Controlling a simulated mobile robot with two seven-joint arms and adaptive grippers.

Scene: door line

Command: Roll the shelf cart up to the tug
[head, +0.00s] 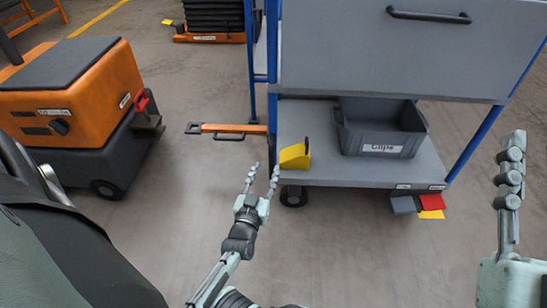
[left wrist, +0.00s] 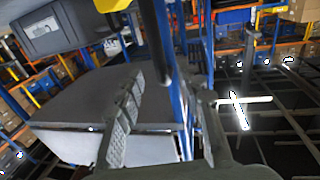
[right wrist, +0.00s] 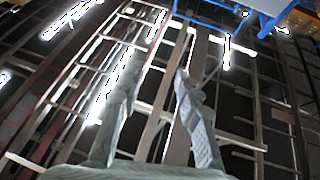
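The shelf cart (head: 375,60) has blue posts and grey shelves, and stands right of centre in the head view. Its orange drawbar (head: 235,128) points left toward the tug (head: 75,95), which is orange and dark grey with a red hitch part (head: 141,101). A clear gap of floor lies between drawbar end and tug. My left gripper (head: 262,172) is open and empty, below the drawbar and left of the lower shelf in the head view. The cart also fills much of the left wrist view (left wrist: 85,105). My right gripper (right wrist: 158,65) is open and empty, right of the cart.
A grey bin (head: 380,136) and a yellow block (head: 295,155) sit on the lower shelf. A dark stack on an orange base (head: 210,36) stands behind. The foreground floor (head: 350,260) is clear.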

